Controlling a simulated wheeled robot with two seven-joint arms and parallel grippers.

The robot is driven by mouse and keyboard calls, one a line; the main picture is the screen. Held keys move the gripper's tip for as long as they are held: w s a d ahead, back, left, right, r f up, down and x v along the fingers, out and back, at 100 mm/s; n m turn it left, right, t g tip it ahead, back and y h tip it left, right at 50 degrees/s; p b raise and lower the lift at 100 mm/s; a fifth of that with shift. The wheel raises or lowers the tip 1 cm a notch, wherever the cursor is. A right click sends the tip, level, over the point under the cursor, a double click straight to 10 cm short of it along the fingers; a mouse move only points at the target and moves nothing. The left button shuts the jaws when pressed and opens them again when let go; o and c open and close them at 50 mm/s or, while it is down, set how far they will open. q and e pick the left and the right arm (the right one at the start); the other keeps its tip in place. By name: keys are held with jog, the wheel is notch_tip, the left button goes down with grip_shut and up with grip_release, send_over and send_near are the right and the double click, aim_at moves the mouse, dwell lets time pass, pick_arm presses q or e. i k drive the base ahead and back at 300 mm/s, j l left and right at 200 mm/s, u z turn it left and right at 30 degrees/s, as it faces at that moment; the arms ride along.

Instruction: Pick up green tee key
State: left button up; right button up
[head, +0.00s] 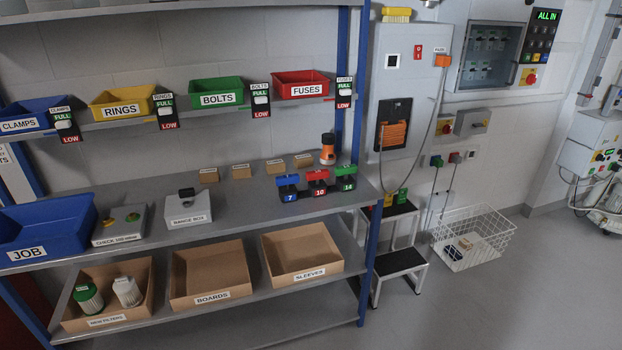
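The green tee key (344,170) stands in the right-hand place of a short row on the grey workbench, above a green label that reads 14. To its left are a red tee key (317,175) with a label reading 10 and a blue tee key (288,180) with a label reading 7. The keys are small here, and their shafts are hard to make out. Neither of my grippers shows in the head view.
An orange and black device (328,149) stands behind the keys. Small cardboard blocks (241,171) lie at the bench's back. A blue rack post (372,240) rises close right of the keys.

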aim_at(345, 170)
jog(key=i+l+u, duration=0.3)
jog(key=i, duration=0.15)
jog(key=i+l+u, duration=0.35)
jog(key=i+l, duration=0.05)
